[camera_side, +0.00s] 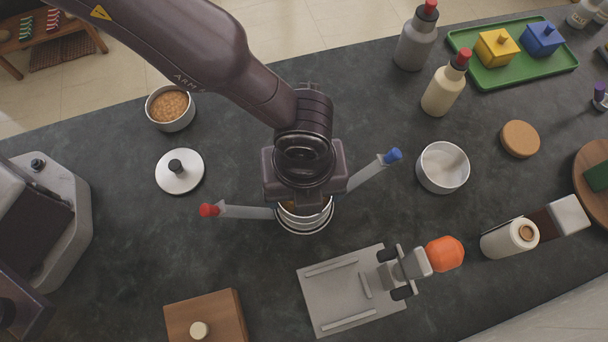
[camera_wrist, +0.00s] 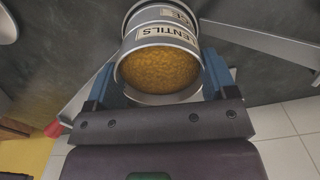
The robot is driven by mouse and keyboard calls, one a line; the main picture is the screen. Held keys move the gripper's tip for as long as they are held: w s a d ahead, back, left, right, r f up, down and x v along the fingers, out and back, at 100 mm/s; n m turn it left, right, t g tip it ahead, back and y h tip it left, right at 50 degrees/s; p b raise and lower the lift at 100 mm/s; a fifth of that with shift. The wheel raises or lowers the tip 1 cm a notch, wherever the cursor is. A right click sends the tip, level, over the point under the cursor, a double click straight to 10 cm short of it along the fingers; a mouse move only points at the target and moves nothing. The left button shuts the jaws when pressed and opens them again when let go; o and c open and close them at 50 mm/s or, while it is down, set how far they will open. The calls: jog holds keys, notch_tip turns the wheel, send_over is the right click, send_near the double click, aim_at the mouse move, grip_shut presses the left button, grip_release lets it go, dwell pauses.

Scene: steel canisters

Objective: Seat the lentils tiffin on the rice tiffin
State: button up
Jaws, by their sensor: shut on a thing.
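The lentils tiffin is a steel canister of golden-brown lentils with a LENTILS label (camera_wrist: 167,31). In the side view, it is mostly hidden under my wrist. My gripper (camera_wrist: 160,78) is shut on it, one blue finger on each side. The rice tiffin (camera_wrist: 152,14), its label partly showing, is directly beyond it, lined up closely. In the side view, the stacked steel rims show below my gripper (camera_side: 303,198), the rice tiffin (camera_side: 305,229) lowest. I cannot tell whether the two are fully seated or slightly apart.
A red-tipped arm (camera_side: 245,212) and a blue-tipped arm (camera_side: 365,175) spread out beside the stack. A white lid (camera_side: 180,184), a brown-filled bowl (camera_side: 172,126), a white-filled bowl (camera_side: 442,186) and a grey plate with an orange-knobbed clamp (camera_side: 340,305) stand around it.

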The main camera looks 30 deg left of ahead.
jog(key=shift+f, duration=0.1)
jog(key=o, duration=0.9)
jog(key=shift+r, duration=3)
